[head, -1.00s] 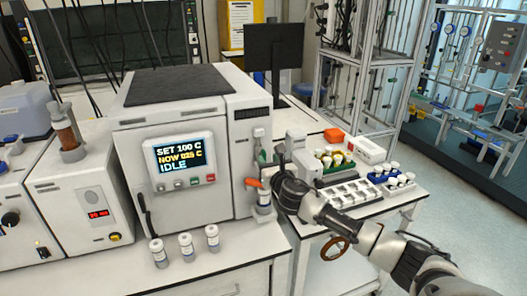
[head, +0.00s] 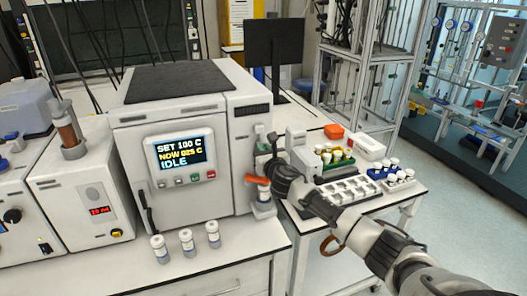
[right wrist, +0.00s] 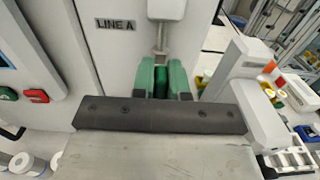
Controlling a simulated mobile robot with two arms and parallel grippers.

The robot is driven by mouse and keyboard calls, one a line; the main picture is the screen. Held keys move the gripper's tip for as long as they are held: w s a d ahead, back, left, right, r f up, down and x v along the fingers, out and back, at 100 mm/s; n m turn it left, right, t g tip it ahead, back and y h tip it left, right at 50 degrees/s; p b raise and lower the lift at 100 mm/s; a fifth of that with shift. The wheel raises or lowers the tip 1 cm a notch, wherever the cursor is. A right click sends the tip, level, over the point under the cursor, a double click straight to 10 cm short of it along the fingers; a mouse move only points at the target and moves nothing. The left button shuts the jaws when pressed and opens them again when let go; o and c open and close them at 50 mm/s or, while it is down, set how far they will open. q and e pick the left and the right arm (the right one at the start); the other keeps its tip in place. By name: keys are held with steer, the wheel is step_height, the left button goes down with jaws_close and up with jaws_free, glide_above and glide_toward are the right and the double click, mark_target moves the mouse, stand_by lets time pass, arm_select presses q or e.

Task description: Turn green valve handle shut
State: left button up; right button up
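The green valve handle (right wrist: 161,82) shows as a darker green piece in the right wrist view, below a pale valve stem and right of the "LINE A" label. My right gripper (right wrist: 162,84) points at it, with one green finger close on each side. I cannot tell whether the fingers press on it. In the head view my right gripper (head: 273,150) is at the reactor's right front edge and hides most of the handle. My left gripper is not in view.
The white reactor (head: 190,105) reads "SET 100 C, NOW 025 C, IDLE". An orange handle (head: 257,180) sits just below my right gripper. Several vials (head: 186,240) stand on the bench front. A side table at right holds a vial rack (head: 337,164) and a grey tray (head: 350,190).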

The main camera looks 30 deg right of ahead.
jaws_close()
steer(key=m, duration=0.4)
steer(key=shift+s+d+f+m+b, duration=0.1)
steer(key=shift+d+m+b, duration=0.2)
steer(key=shift+d+b, duration=0.1)
steer(key=m, duration=0.4)
steer(key=shift+d+f+m+b, duration=0.25)
steer(key=shift+d+m+b, duration=0.05)
steer(key=shift+b, duration=0.1)
steer(key=m, duration=0.3)
steer(key=m+b, duration=0.1)
steer(key=shift+s+d+f+m, duration=0.1)
steer(key=shift+d+f+m, duration=0.1)
steer(key=shift+f+m, duration=0.1)
steer(key=shift+f+m+b, duration=0.15)
steer(key=shift+m, duration=0.85)
steer(key=shift+f+m+b, duration=0.15)
steer(key=shift+m, duration=0.85)
steer(key=o, duration=0.6)
jaws_free()
steer(key=shift+d, duration=0.1)
